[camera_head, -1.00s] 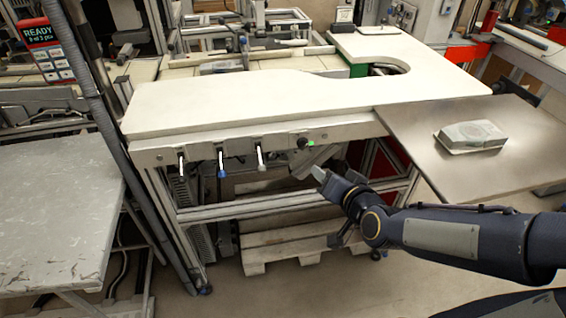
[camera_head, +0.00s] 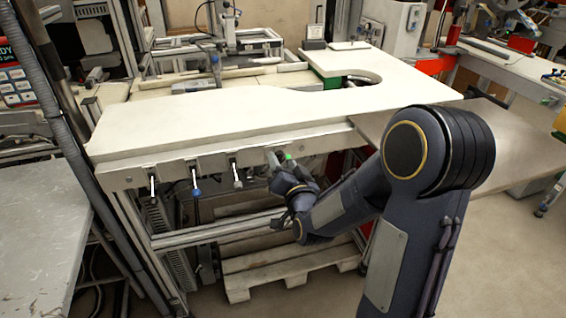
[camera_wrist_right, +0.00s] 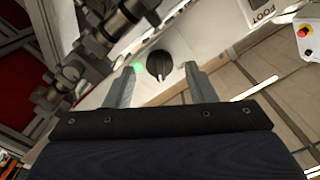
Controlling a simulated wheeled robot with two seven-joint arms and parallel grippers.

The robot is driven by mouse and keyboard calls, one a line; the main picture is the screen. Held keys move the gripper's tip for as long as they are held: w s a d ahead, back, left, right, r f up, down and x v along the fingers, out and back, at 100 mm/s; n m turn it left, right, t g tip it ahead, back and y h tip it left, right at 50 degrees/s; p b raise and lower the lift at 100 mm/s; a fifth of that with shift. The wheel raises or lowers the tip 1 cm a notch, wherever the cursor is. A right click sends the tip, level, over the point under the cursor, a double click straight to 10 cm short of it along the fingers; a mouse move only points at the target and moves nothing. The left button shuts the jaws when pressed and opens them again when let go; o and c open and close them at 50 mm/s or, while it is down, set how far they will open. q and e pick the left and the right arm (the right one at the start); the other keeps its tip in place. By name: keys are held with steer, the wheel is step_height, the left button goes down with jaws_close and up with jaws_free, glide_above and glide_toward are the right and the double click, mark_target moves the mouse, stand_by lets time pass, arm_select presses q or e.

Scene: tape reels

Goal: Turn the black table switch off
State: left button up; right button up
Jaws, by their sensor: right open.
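The black table switch (camera_wrist_right: 158,64) is a round knob with a pale pointer mark on the table's front panel, in the right wrist view. In the head view, my right gripper (camera_head: 280,163) is at the table's front edge and hides the knob. My left gripper is out of view.
The white tabletop (camera_head: 200,120) lies above the front panel. Several levers hang left of the switch, including a blue-tipped one (camera_head: 195,190). A wooden pallet (camera_head: 290,268) lies under the table. A grey bench (camera_head: 40,230) stands at left.

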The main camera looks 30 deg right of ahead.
steer(key=shift+w, duration=0.3)
steer(key=c, duration=1)
steer(key=shift+o, duration=0.2)
